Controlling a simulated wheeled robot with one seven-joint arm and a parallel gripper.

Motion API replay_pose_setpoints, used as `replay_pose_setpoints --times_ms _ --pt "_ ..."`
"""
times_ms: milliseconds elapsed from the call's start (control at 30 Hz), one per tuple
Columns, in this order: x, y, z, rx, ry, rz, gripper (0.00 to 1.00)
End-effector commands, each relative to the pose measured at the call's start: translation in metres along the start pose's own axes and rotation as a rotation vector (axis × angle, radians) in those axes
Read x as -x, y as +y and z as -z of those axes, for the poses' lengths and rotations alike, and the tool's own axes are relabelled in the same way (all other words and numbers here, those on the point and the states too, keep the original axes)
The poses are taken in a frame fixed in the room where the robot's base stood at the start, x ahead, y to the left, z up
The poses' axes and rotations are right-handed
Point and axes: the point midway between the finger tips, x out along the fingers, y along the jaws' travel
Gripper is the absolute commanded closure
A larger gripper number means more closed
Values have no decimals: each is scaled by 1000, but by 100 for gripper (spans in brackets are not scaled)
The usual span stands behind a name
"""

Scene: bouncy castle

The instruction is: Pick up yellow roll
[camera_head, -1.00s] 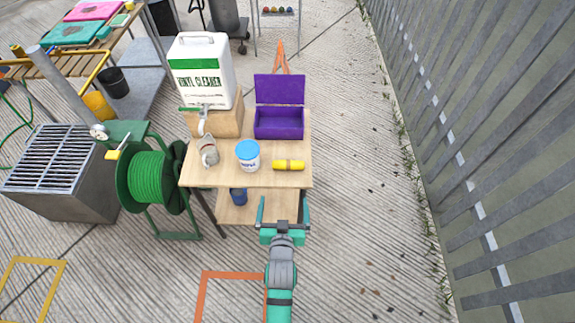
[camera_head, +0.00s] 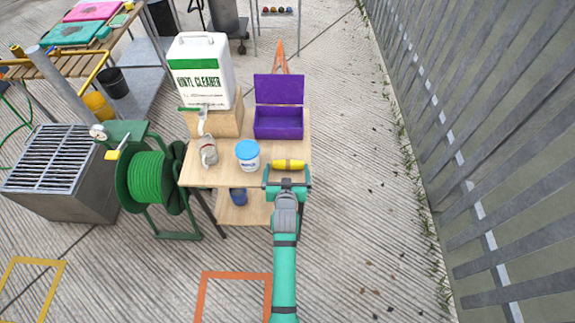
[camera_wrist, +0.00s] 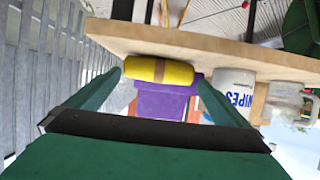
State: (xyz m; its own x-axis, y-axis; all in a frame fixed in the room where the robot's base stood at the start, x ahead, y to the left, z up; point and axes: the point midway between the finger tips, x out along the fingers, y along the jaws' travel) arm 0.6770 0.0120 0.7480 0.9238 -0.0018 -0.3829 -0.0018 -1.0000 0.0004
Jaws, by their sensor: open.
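In the wrist view the roll (camera_wrist: 160,71) sits ahead, between the tips of two green fingers. My gripper (camera_head: 286,171) is open at the table's front edge, with its fingers reaching toward the roll's two ends. In the wrist view my gripper (camera_wrist: 160,85) has its jaws wide apart, a finger on each side of the roll. I cannot tell whether either finger touches it.
A large vinyl cleaner jug (camera_head: 201,70) stands on a wooden block. Floor is clear right of the table.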

Motion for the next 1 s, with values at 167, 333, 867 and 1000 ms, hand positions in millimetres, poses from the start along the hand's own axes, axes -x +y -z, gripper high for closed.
replay_pose_setpoints --times_ms 167,333,867,1000 --pt "-26 4 -4 0 -1 -2 0" --pt "-43 2 -4 -1 0 0 0" --pt "-45 0 -4 1 1 3 29" --pt "-45 0 -4 1 1 2 29"
